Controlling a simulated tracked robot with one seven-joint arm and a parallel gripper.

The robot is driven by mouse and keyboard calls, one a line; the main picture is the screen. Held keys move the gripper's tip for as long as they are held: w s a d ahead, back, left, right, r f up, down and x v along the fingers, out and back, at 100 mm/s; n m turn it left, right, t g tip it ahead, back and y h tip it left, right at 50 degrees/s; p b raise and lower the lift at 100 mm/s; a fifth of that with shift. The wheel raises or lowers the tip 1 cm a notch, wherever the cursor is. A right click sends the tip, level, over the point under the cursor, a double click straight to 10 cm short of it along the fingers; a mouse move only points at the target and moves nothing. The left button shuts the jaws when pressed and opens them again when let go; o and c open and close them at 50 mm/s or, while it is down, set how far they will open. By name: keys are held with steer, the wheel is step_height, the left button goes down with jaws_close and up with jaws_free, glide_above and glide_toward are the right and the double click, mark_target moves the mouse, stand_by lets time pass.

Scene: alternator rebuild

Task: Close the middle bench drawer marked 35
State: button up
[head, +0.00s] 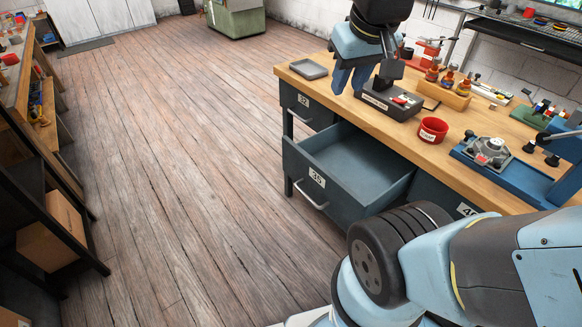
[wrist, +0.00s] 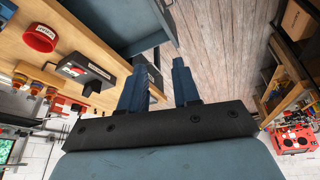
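The middle drawer marked 35 (head: 330,200) stands pulled out from the bench, its tray open and empty. Its front has a white 35 label and a pale bar handle (head: 311,196). My gripper (head: 350,88) hangs above the bench's left part, behind and above the open drawer, apart from the handle. In the wrist view, my gripper's two blue fingers (wrist: 159,68) are spread with nothing between them. Part of the grey-blue drawer (wrist: 110,18) shows at the top of the wrist view; its handle is not visible there.
The bench top (head: 440,160) carries a grey tray (head: 308,69), a black box (head: 388,100), a red cup (head: 433,130) and a blue fixture (head: 520,170). Drawer 32 (head: 312,110) appears shut beside the open drawer. The plank floor (head: 180,150) left of the bench is clear.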

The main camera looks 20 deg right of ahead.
steer(key=w+a+f+n+g, duration=0.1)
steer(key=w+f, duration=0.1)
steer(key=w+a+f+n+g+h, duration=0.1)
steer(key=w+f, duration=0.1)
steer(key=w+a+f+n+g, duration=0.1)
steer(key=w+f, duration=0.1)
steer(key=f, duration=0.1)
steer(key=shift+w+a+f+n+g, duration=0.1)
steer(key=shift+w+a+n+g, duration=0.05)
steer(key=shift+w+n+g, duration=0.2)
jaws_close()
steer(key=w+a+f+n+g+h, duration=0.1)
steer(key=w+a+f+n+h, duration=0.2)
steer(key=f, duration=0.4)
steer(key=w+a+f+n+h, duration=0.1)
steer(key=a+f+n+h, duration=0.25)
steer(key=f, duration=0.45)
steer(key=w+a+f+n+g+h, duration=0.1)
steer(key=w+a+f+n+h, duration=0.2)
steer(key=f, duration=0.4)
steer(key=n+t+h, duration=0.6)
steer(key=n+t, duration=0.2)
glide_toward(295, 167)
steer(key=x, duration=0.6)
steer(key=shift+w+d, duration=0.1)
steer(key=shift+d, duration=0.3)
